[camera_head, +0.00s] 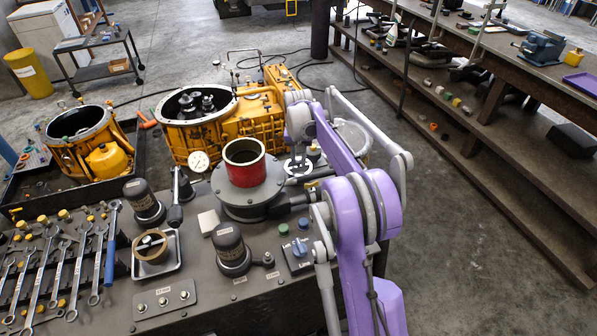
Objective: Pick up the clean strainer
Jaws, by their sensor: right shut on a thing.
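My left gripper is not in view.
The workbench (210,290) holds a red-lined cylinder (244,160), black cylinders, a metal tray (157,268) with a tan ring, and several wrenches. Yellow transmission housings (225,125) stand behind. A long shelved bench (500,110) runs along the right, with open floor between.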

